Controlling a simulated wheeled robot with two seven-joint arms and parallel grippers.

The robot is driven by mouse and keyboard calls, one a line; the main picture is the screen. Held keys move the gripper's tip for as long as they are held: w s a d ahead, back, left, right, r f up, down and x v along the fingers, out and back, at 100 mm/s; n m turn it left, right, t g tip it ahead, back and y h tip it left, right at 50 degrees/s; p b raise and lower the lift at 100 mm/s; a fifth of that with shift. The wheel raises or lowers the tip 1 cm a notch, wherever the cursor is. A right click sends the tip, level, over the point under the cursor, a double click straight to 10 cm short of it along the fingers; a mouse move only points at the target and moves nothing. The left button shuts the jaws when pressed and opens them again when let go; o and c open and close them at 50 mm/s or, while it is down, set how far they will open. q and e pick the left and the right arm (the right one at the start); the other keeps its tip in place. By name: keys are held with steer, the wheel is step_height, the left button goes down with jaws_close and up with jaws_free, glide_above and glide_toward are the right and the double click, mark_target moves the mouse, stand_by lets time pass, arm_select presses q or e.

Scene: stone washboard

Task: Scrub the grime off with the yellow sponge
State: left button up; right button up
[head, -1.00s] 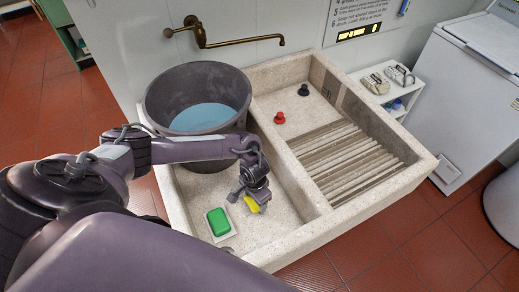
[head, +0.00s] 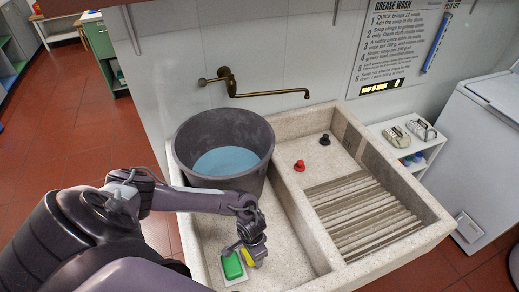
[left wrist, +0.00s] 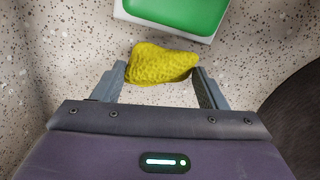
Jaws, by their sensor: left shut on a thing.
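The yellow sponge (head: 248,257) is between the fingers of my left gripper (head: 246,252), over the floor of the left basin. In the left wrist view the sponge (left wrist: 161,64) sits between the fingertips of the left gripper (left wrist: 160,78), which is shut on it. The stone washboard (head: 365,218) has slanted ridges in the right compartment of the sink. Brownish grime (head: 352,140) shows on the inner right wall, and the ridges look brownish too. My right gripper is not in view.
A green soap block (head: 232,267) lies on a white dish just left of the sponge. A grey tub (head: 192,150) with water (head: 227,161) stands at the back left. Red (head: 300,165) and black (head: 324,140) knobs sit behind the ridges. A stone divider (head: 302,215) separates the compartments.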

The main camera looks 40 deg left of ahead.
arm_select(q)
steer(key=shift+s+a, duration=0.25)
steer(key=shift+s, duration=0.1)
steer(key=shift+r+p, duration=0.1)
steer(key=shift+p, duration=0.3)
steer(key=shift+w+d, duration=0.5)
steer(key=shift+w, duration=0.35)
steer(key=shift+w+d, duration=0.45)
steer(key=shift+w, duration=0.4)
steer(key=shift+w+d+b, duration=0.35)
steer(key=shift+w+d, duration=0.05)
steer(key=shift+w, duration=0.2)
steer(key=shift+w+d+b, duration=0.3)
steer(key=shift+w+d, duration=0.05)
steer(key=shift+w, duration=0.25)
steer(key=shift+w+d+b, duration=0.25)
steer(key=shift+w+d, duration=0.35)
steer(key=shift+w, duration=0.35)
steer(key=shift+w+d+b, duration=0.2)
steer(key=shift+w+d, duration=0.35)
steer(key=shift+w, duration=0.4)
steer(key=shift+w+d+f+b, duration=0.1)
steer(key=shift+w+d+b, duration=0.3)
steer(key=shift+w, duration=0.25)
steer(key=shift+w+d+f+b, duration=0.1)
steer(key=shift+w+d+b, duration=0.25)
steer(key=shift+w, duration=0.25)
